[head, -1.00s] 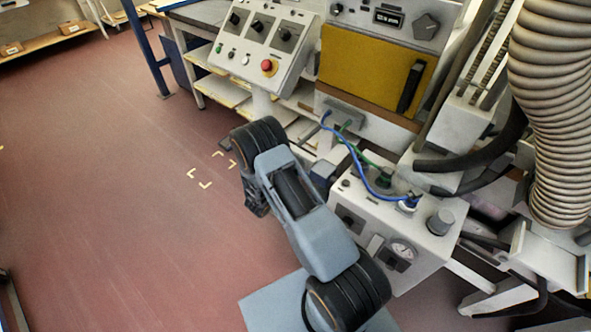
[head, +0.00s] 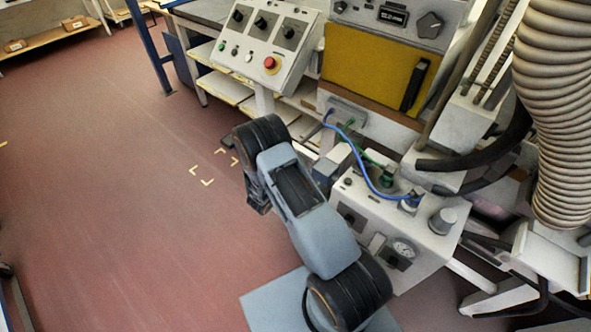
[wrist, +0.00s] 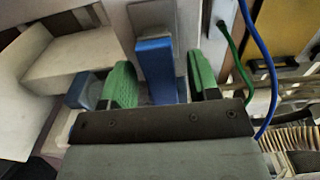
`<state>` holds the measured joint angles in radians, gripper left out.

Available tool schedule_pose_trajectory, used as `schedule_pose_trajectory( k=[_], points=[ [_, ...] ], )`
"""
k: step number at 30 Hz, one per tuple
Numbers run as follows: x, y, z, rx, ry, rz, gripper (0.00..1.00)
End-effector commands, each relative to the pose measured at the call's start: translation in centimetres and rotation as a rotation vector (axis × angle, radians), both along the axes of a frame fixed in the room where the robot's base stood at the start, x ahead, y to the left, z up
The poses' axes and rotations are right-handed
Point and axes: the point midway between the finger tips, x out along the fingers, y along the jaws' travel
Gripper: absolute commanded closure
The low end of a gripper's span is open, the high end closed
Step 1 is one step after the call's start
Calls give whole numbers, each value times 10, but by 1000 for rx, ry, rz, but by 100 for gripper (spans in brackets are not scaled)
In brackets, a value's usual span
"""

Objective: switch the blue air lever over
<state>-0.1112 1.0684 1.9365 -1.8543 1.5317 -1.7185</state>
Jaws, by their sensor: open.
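The blue air lever (wrist: 155,66) shows in the wrist view as an upright blue bar in front of a pale grey plate. My gripper (wrist: 162,82) is open, with one green-padded finger to the left of the lever and the other to its right. Gaps show between the lever and both pads, so the lever stands between the fingers without being clamped. The lever's lower end is hidden behind the gripper's dark body. In the head view my arm hides the gripper, and I cannot make out the lever there.
A second blue block (wrist: 82,90) sits just left of the left finger. Blue hose (head: 361,166) and green hose (wrist: 236,52) run close on the right. The red floor at left is clear.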

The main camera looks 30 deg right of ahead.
Motion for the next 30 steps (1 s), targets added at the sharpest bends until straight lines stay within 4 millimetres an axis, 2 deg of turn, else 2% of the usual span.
schedule_pose_trajectory(
  k=[4, 7, 15, 21, 30],
  points=[
    [-2, 7, 0, 0, -1, 1, 45],
    [-7, 20, 0, 0, -1, 4, 45],
    [-28, 72, 0, 0, -1, 6, 45],
    [-42, 103, 0, 0, 0, 4, 45],
    [-52, 126, 0, 0, 0, 1, 45]
  ],
)
